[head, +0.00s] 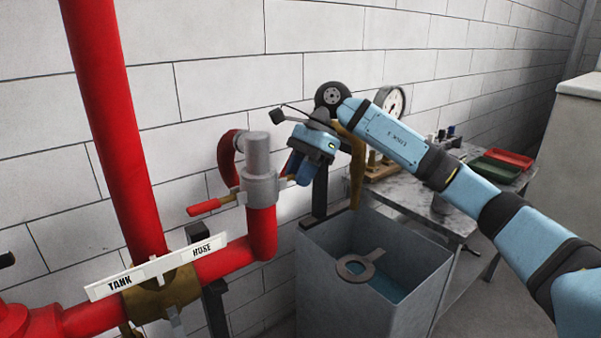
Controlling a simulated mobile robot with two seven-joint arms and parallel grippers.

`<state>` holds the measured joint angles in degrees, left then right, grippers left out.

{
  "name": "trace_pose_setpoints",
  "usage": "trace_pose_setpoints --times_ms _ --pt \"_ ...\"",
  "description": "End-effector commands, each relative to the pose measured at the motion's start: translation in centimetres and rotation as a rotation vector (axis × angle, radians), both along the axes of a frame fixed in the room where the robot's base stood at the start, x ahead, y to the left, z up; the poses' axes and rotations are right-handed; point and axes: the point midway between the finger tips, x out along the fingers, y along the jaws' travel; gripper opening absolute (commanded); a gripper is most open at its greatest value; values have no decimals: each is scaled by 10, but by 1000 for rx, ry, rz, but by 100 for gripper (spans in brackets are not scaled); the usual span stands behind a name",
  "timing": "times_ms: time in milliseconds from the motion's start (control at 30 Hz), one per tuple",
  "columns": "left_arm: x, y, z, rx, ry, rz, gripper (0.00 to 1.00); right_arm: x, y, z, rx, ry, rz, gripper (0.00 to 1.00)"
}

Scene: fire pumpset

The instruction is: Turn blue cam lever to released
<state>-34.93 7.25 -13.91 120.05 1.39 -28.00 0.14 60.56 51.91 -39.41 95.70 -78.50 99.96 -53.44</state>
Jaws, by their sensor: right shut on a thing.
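The grey coupling (259,187) sits on top of the red pipe elbow, with a grey cylindrical cap or plug standing in it. A red cam lever (204,207) sticks out to its left, sloping slightly down. The blue cam lever (304,172) is on the coupling's right side, partly hidden by my gripper. My right gripper (303,157) comes from the right, points down and is shut on the blue lever; its fingertips are hard to make out. My left gripper is not in view.
A grey open tank (342,270) with a ring-ended plate (361,266) stands below the gripper. A brown hose (357,172) hangs behind it. A TANK/HOSE sign (155,266) is on the pipe at lower left. A bench with a gauge (394,103), green tray (493,168) and red tray (509,158) is at right.

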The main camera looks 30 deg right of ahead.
Motion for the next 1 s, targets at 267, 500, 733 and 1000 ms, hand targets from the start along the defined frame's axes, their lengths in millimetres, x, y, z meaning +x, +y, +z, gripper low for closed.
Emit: trace_pose_setpoints --times_ms 267,500,733,1000 --pt "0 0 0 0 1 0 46 0 0 1 -4 -3 -2 0" --pt "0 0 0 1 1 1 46 0 0 1 -4 -3 0 49" --pt "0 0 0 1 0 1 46 0 0 1 -3 -2 0 49" --pt "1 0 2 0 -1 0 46 2 -17 29 -3 -5 -3 49"
